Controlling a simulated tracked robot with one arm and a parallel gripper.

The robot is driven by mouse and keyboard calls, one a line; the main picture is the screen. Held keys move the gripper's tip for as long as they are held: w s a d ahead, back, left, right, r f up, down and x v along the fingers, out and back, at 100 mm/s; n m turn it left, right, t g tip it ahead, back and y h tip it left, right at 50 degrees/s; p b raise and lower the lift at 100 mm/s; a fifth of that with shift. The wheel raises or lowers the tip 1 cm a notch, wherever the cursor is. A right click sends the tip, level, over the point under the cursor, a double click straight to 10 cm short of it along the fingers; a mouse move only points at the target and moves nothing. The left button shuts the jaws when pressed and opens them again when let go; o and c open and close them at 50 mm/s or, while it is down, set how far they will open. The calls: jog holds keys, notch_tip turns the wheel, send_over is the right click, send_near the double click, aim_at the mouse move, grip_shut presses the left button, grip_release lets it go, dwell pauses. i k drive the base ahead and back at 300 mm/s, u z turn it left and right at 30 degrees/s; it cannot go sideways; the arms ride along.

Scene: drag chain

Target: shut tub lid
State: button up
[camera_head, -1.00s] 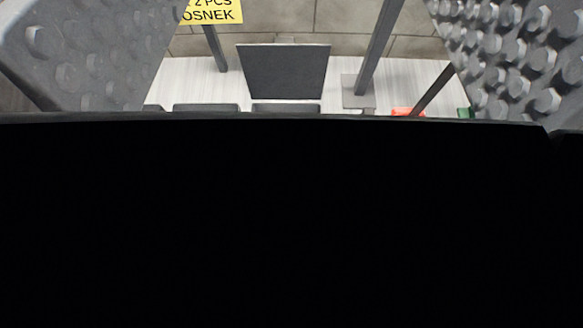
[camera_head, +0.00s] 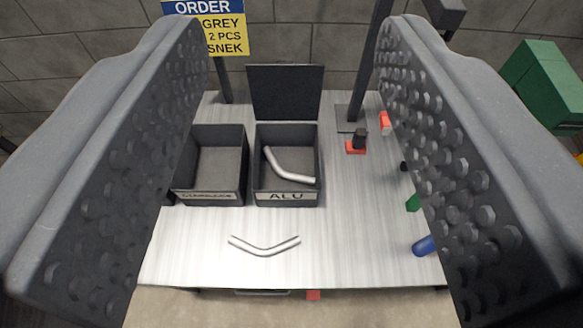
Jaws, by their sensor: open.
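The tub labelled ALU (camera_head: 287,197) stands near the middle of the table, with a bent silver tube (camera_head: 285,168) inside it. Its dark lid (camera_head: 286,92) stands up open at the tub's back edge. Another dark tub (camera_head: 209,195) stands beside it on the left, open on top, its label too small to read surely. My gripper (camera_head: 310,115) is open, with one studded jaw at each side of the picture. Nothing shows between the jaws at their own depth; the table and tubs are seen beyond them.
A bent silver tube (camera_head: 264,246) lies on the table (camera_head: 200,262) in front of the tubs. Right of the tubs are a dark post (camera_head: 372,60), a red-and-black item (camera_head: 356,145), a green piece (camera_head: 412,202) and a blue cylinder (camera_head: 424,245). An order sign (camera_head: 215,27) stands behind.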

aim_at(283, 90)
jog(key=u, duration=1.7)
jog(key=k, duration=0.6)
jog(key=z, duration=1.7)
jog(key=i, duration=1)
